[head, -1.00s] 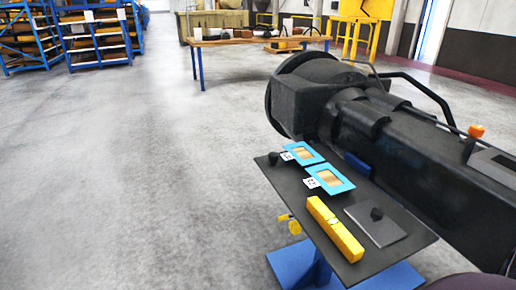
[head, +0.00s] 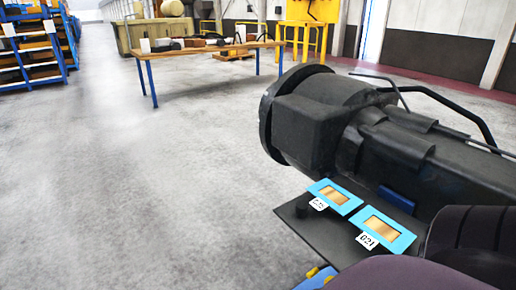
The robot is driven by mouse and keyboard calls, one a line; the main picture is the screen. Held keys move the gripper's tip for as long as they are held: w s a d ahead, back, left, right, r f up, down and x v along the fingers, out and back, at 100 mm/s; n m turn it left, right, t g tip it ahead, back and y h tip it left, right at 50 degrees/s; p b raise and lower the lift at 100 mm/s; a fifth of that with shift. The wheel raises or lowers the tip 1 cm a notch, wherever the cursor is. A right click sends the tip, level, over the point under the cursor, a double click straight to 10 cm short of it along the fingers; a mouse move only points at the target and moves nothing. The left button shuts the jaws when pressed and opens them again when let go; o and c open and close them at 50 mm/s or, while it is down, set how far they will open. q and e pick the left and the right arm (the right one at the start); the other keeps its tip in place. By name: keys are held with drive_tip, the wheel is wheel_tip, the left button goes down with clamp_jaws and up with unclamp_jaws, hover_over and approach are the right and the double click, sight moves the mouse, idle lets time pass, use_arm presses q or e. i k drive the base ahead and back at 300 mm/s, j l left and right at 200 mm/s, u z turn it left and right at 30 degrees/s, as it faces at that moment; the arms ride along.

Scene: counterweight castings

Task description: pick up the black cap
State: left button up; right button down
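A small black cap-like piece (head: 302,209) stands on the left corner of a dark plate-topped stand (head: 318,235) at the lower right of the head view. I cannot tell for sure whether it is the black cap of the task. Two blue-framed cards (head: 335,196) with number tags lie beside it on the plate. The plate's near part is hidden behind dark rounded shapes, probably my own arm. Neither of my grippers shows in the head view.
A large black machine (head: 390,140) stands right behind the plate. A wooden table with blue legs (head: 200,51) is farther back, with blue racks (head: 30,55) at the far left. The grey floor at left is clear.

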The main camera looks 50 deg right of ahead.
sight(302, 207)
drive_tip(key=i+z, duration=0.15)
drive_tip(key=i, duration=0.45)
drive_tip(key=i+j+z, duration=0.1)
drive_tip(key=i, duration=0.45)
drive_tip(key=j+z, duration=0.1)
drive_tip(key=z, duration=1.3)
